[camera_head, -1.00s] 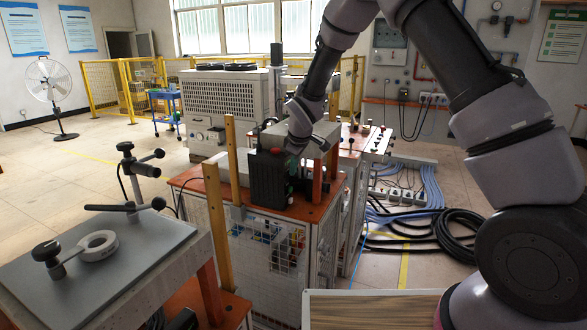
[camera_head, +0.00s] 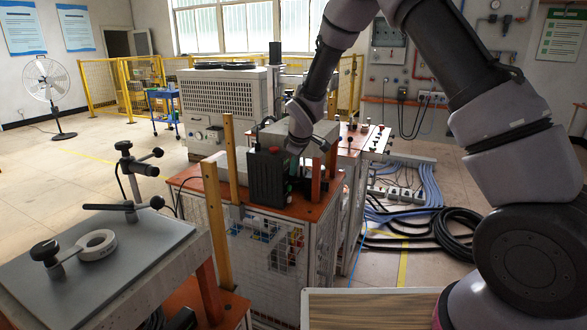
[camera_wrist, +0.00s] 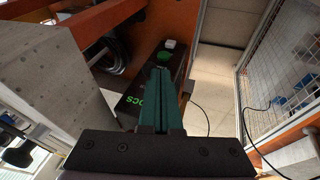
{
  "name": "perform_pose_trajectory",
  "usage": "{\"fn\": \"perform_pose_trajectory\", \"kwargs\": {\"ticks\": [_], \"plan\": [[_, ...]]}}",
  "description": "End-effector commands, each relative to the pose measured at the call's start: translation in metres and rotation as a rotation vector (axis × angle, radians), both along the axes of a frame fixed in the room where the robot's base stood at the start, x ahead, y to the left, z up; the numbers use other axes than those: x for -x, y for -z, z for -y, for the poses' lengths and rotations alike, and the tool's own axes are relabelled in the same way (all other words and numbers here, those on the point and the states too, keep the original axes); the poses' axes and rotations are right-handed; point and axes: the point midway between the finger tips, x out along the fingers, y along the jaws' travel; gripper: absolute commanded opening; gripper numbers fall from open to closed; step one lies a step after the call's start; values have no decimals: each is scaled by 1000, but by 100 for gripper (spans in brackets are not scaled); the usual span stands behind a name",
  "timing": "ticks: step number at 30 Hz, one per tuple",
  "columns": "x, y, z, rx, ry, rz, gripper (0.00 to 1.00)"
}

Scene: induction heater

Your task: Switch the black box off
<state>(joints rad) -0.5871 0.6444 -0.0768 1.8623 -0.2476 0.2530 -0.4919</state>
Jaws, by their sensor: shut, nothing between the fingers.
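The black box (camera_head: 266,180) stands upright on the orange top of a caged cabinet in the head view, with a red part (camera_head: 275,149) on its top. In the wrist view the black box (camera_wrist: 133,103) shows green lettering, a green round button (camera_wrist: 163,57) and a white button (camera_wrist: 168,44). My gripper (camera_wrist: 160,72) has its green fingers shut together and empty, and its tips appear just short of the green button. I cannot tell whether they touch the box. In the head view my gripper is mostly hidden at the box's right side.
A yellow post (camera_head: 217,222) stands just left of the box. A grey-topped bench (camera_head: 125,265) with a clamp and a white ring is at the front left. Black hoses (camera_head: 445,235) lie on the floor at right. Open floor is at the far left.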

Motion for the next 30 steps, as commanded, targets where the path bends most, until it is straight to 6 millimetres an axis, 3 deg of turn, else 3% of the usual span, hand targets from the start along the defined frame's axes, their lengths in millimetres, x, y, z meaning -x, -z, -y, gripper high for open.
{"fn": "perform_pose_trajectory", "kwargs": {"ticks": [5, 27, 30], "plan": [[1, 2, 3, -26, 3, 9, 0], [6, 22, 16, -492, 6, 196, 0], [6, 23, 14, -487, 0, 198, 0]]}}
